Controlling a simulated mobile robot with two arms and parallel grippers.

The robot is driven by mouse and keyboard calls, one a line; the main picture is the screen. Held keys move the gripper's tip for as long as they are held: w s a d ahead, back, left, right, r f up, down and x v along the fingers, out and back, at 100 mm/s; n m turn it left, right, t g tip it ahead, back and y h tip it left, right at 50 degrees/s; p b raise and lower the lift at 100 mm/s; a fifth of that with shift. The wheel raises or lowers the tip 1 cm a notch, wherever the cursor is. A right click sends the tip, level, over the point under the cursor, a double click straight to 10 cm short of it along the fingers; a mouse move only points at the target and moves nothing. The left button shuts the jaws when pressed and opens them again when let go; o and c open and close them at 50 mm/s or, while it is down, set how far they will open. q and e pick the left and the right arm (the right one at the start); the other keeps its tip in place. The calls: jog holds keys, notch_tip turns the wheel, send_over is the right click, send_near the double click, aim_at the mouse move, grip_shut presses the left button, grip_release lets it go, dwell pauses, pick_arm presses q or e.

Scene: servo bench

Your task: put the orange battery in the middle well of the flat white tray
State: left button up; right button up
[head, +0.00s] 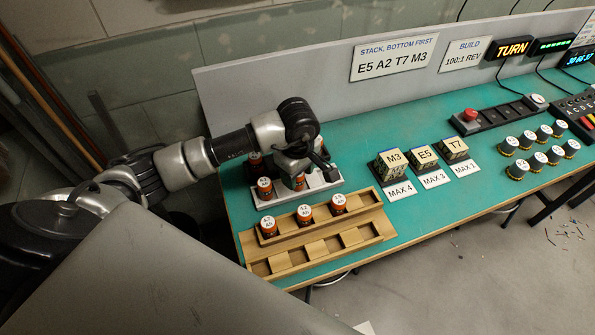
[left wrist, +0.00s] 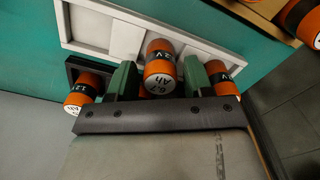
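The flat white tray (head: 324,184) lies on the green bench at its left end. My left gripper (head: 297,172) is over the tray's middle, its green fingers on both sides of an orange battery (head: 299,184). Another orange battery (head: 265,188) stands at the tray's left end. My right gripper is not in view.
A wooden rack (head: 373,240) in front holds several orange batteries in its upper row; its lower row is empty. Another battery (left wrist: 82,95) is by a dark holder (left wrist: 75,72). Labelled blocks (head: 393,165) stand to the right. Green bench between them is clear.

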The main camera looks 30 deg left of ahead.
pick_arm(q)
jog(key=shift+o, duration=0.5)
jog(key=shift+r, duration=0.3)
notch_tip(320, 180, up, 12)
jog(key=b, duration=0.2)
jog(key=shift+f, duration=0.15)
